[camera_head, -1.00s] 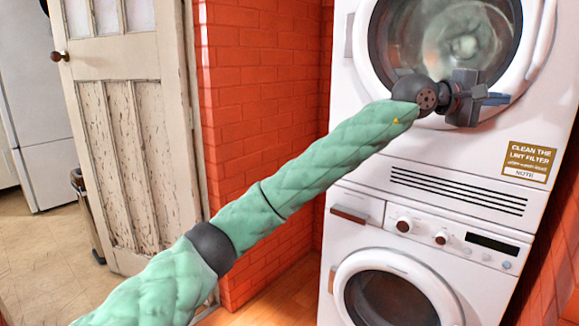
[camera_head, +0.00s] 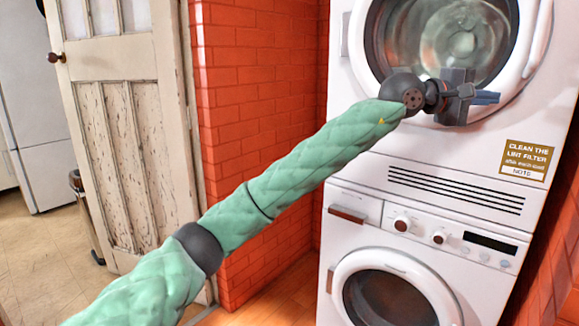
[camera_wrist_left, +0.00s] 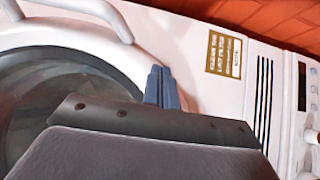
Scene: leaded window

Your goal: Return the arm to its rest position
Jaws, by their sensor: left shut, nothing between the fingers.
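My left arm, in a green quilted sleeve, reaches from the lower left across the head view. My left gripper (camera_head: 486,97) is in front of the lower rim of the upper machine's round door (camera_head: 440,40). Its blue-grey fingers are together with nothing between them. In the left wrist view the shut fingers (camera_wrist_left: 161,88) show against the white front of the machine. Whether they touch the machine cannot be told. My right gripper is in neither view.
A white dryer (camera_head: 450,170) stands on a white washing machine (camera_head: 350,235) with a round door. A red brick wall (camera_head: 255,100) stands to their left. A worn panelled door (camera_head: 120,120) stands open at the left. Wooden floor shows below.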

